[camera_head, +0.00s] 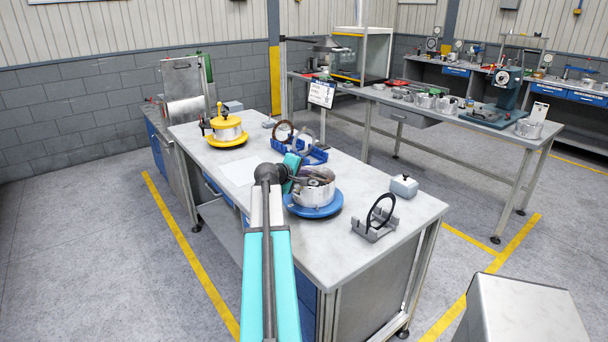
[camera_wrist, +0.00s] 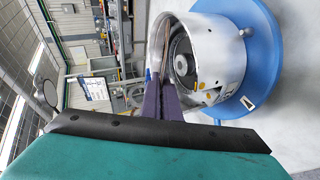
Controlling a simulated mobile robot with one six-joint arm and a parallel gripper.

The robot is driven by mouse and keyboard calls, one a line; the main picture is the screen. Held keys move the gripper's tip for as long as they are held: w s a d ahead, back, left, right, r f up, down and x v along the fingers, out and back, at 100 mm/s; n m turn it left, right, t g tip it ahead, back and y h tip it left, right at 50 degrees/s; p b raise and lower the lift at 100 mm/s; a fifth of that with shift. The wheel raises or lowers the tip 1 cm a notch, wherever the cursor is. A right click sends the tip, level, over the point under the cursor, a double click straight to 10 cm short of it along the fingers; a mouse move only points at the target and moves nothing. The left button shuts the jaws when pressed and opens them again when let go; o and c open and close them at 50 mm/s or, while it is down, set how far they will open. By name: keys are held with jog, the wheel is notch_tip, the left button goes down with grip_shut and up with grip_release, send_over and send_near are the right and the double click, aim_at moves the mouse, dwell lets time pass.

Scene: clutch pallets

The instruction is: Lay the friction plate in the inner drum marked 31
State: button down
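A silver drum (camera_head: 314,189) stands on a round blue pallet (camera_head: 313,211) at the middle of the bench; both also show in the wrist view, the drum (camera_wrist: 227,62) with its mouth toward the left and the pallet (camera_wrist: 262,35) behind it. My gripper (camera_wrist: 163,78) is at the near side of the drum's mouth, its two purple fingers close together. A thin brown curved edge (camera_wrist: 169,45), seemingly the friction plate, runs from the fingertips along the mouth. Its seating is unclear. A second drum (camera_head: 226,129) stands on a yellow pallet (camera_head: 226,141). No number 31 is legible.
A blue rack (camera_head: 312,157) with dark rings stands behind the drum. The bench's front right is clear.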

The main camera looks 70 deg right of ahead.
jog(key=shift+w, duration=0.1)
jog(key=c, duration=1.9)
grip_release()
jog(key=shift+f, duration=0.1)
jog(key=shift+c, duration=0.2)
jog(key=shift+s+f+b, duration=0.2)
jog(key=shift+f+b, duration=0.3)
jog(key=shift+f, duration=0.15)
jog(key=p+v, duration=0.1)
jog(key=v, duration=0.5)
jog(key=shift+w, duration=0.1)
jog(key=shift+r, duration=0.25)
